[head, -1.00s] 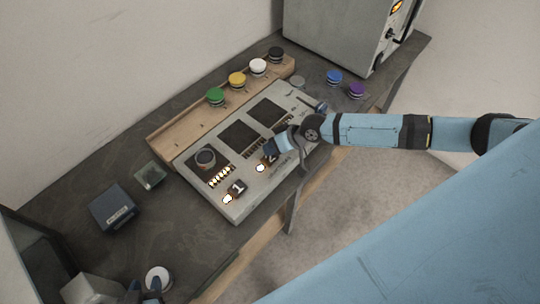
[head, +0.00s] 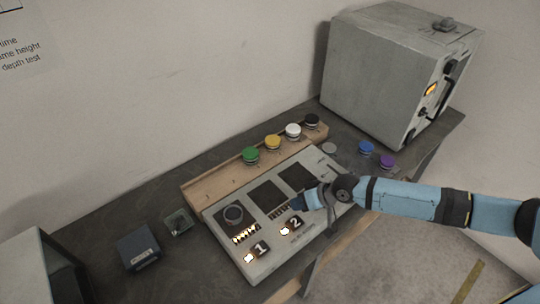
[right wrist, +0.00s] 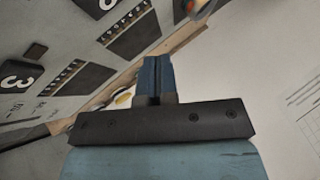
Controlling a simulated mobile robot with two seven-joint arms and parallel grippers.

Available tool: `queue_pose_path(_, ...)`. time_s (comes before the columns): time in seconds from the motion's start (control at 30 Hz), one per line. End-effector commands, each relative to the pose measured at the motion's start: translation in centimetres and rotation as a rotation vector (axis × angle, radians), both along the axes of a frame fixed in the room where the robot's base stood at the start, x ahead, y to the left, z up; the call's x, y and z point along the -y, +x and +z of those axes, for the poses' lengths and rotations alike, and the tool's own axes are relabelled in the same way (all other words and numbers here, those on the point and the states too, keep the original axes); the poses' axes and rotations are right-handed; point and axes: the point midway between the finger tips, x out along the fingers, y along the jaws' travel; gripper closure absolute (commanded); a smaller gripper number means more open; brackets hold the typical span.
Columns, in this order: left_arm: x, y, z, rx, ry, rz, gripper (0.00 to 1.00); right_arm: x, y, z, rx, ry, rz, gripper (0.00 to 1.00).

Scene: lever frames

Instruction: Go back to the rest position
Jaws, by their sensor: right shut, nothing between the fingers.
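My right gripper (head: 300,203) reaches in from the right over the front half of the grey control panel (head: 322,228). Its dark blue fingers also show in the right wrist view (right wrist: 155,78), pressed together with nothing between them. In the head view the gripper and wrist cover part of the panel's right side, beyond the switch marked 2 (head: 295,222). I cannot tell from the pictures whether the fingertips touch the panel. The switch marked 1 (head: 261,248) stands clear to the left, with a lit lamp beside it. My left gripper is not in view.
A wooden rail (head: 215,185) with green (head: 250,154), yellow (head: 272,142), white (head: 293,130) and black buttons runs behind the panel. Blue (head: 366,147) and purple (head: 387,161) buttons lie to the right. A large grey cabinet (head: 375,80) stands at the back right. A dark blue box (head: 138,248) sits left.

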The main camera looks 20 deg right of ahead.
Motion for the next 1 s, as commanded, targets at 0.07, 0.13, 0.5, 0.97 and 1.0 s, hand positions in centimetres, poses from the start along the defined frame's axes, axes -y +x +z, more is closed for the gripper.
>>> queue_pose_path(0.07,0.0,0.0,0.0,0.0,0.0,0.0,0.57,0.0,0.0,0.0,0.0,0.0,0.0,1.0)
queue_pose_path(0.13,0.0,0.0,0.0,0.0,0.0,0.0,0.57,-0.2,-0.1,0.0,0.001,0.002,0.001,1.0)
queue_pose_path(0.5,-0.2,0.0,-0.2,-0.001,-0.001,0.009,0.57,-10.0,-6.1,-1.8,0.24,0.052,0.047,1.0)
queue_pose_path(0.97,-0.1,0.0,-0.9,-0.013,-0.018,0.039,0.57,-7.0,-16.9,-4.6,0.469,-0.271,-0.19,1.0)
queue_pose_path(1.0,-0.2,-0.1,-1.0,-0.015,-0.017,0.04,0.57,-6.4,-17.6,-4.9,0.469,-0.304,-0.199,1.0)
